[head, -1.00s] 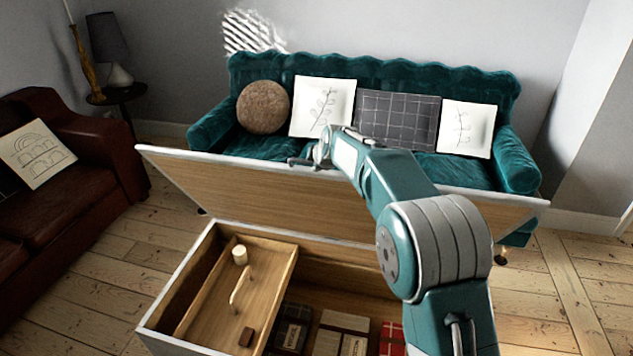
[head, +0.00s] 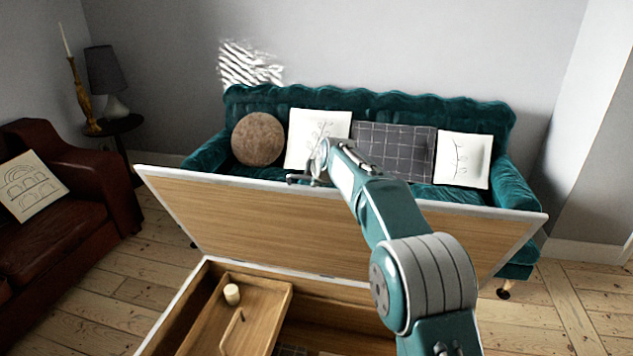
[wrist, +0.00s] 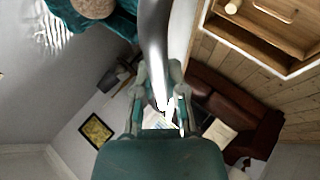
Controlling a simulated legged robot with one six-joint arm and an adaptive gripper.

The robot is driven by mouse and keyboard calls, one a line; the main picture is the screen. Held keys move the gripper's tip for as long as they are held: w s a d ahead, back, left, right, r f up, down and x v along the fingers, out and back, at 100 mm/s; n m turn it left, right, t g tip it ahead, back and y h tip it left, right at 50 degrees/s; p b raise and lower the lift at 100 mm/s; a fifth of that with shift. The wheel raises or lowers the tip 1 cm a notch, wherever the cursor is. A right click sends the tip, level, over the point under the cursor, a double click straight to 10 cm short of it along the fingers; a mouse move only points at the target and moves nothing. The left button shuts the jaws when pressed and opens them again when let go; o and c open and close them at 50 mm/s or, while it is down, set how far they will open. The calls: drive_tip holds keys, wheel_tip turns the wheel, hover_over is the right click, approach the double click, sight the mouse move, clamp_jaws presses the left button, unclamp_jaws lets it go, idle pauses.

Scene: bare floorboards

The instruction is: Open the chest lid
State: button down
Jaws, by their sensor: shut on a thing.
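The chest (head: 183,297) stands open in front of me in the head view, and its lower front is cut off by the frame. Its lid (head: 235,222) stands raised at the back, with the wooden inner face towards me and a pale rim along the top. My gripper (head: 299,179) is at the lid's top edge, left of its middle, shut on the lid. In the wrist view my gripper (wrist: 158,104) has its fingers on both sides of the pale lid edge (wrist: 154,42). The exact contact is partly hidden.
A wooden tray (head: 262,308) with a cream cylinder (head: 232,294) sits inside the chest. A teal sofa (head: 360,108) with cushions stands close behind the lid. A brown leather sofa (head: 85,205) is at left. Bare floorboards show at right (head: 560,310).

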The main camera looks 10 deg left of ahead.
drive_tip(key=c, duration=0.7)
unclamp_jaws()
drive_tip(key=shift+s+a+r, duration=0.2)
drive_tip(key=shift+a+r, duration=0.15)
drive_tip(key=shift+r, duration=0.2)
drive_tip(key=shift+a+f, duration=0.1)
drive_tip(key=shift+f, duration=0.25)
drive_tip(key=shift+w, duration=0.1)
drive_tip(key=shift+d, duration=0.2)
drive_tip(key=shift+d+r, duration=0.15)
drive_tip(key=shift+r, duration=0.05)
drive_tip(key=v, duration=1.1)
drive_tip(key=shift+s+a, duration=0.2)
drive_tip(key=shift+s, duration=0.05)
